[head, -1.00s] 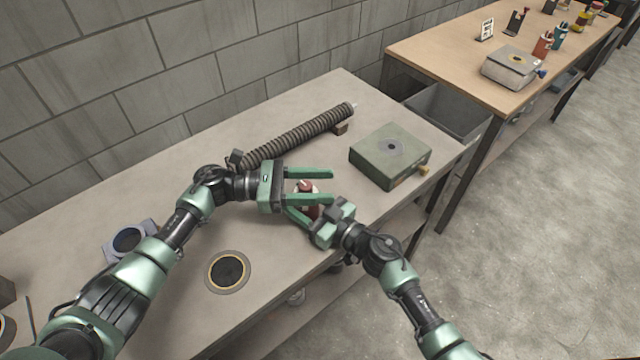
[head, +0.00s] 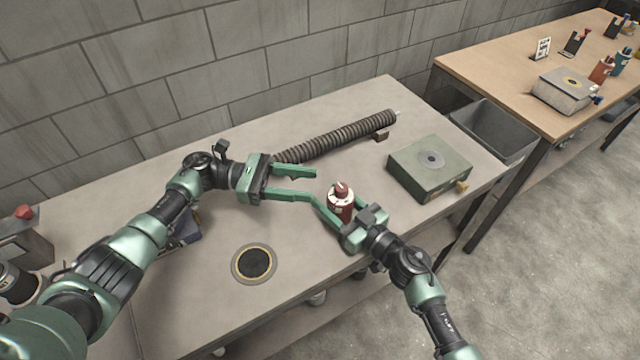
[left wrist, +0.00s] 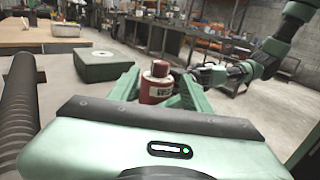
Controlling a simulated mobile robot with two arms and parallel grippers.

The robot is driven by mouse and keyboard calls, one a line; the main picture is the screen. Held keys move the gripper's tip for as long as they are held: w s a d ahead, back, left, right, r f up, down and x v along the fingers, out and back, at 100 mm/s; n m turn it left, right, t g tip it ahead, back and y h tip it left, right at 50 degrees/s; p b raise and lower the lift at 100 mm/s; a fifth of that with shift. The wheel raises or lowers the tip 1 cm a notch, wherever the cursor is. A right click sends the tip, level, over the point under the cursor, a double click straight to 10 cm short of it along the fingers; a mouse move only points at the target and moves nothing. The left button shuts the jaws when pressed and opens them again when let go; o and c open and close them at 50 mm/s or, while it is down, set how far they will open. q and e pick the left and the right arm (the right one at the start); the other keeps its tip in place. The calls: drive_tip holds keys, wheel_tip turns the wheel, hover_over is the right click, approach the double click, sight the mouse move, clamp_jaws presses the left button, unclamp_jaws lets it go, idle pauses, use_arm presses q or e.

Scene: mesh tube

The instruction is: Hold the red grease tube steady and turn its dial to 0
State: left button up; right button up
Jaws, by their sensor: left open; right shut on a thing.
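The red grease tube (head: 341,206) stands upright near the table's front edge, with a pale collar and a red top. It also shows in the left wrist view (left wrist: 155,86), ahead between the left fingers. The dial's setting is too small to read. My right gripper (head: 344,210) is shut on the tube from the front right, with a finger on either side. My left gripper (head: 314,185) is open and empty, just left of the tube and apart from it, its fingers pointing toward it.
A ribbed hose (head: 340,138) lies behind on the grey table (head: 225,310). A green box (head: 428,168) stands to the right. A round black disc with a tan rim (head: 254,264) lies at front left. A grey bin (head: 493,130) sits between this table and a wooden one (head: 495,72).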

idle(0.4)
drive_tip(key=o, duration=1.6)
